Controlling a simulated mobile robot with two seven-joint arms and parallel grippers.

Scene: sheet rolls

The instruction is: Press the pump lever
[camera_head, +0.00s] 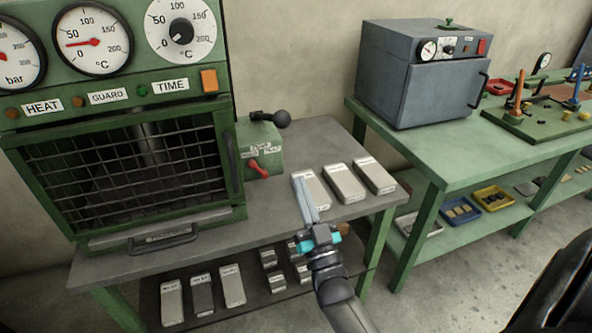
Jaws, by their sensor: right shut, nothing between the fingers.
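A small green pump box (270,140) with a white label stands on the grey bench, right beside the caged press. A red lever (259,168) sticks out low on its front. A black ball-ended lever (282,119) sticks out at its top right. I cannot tell from the label which one is the pump lever. My right gripper (299,181) is shut and empty, with its long thin fingers pointing up and away. In the picture its tips are right of the red lever, in front of the leftmost pale block. My left gripper is not in view.
The green press (236,180) with its mesh guard and dials fills the left. Three pale blocks (344,183) lie on the bench right of the box. More blocks (232,285) lie on the shelf below. A grey oven (425,85) stands on the green table at right.

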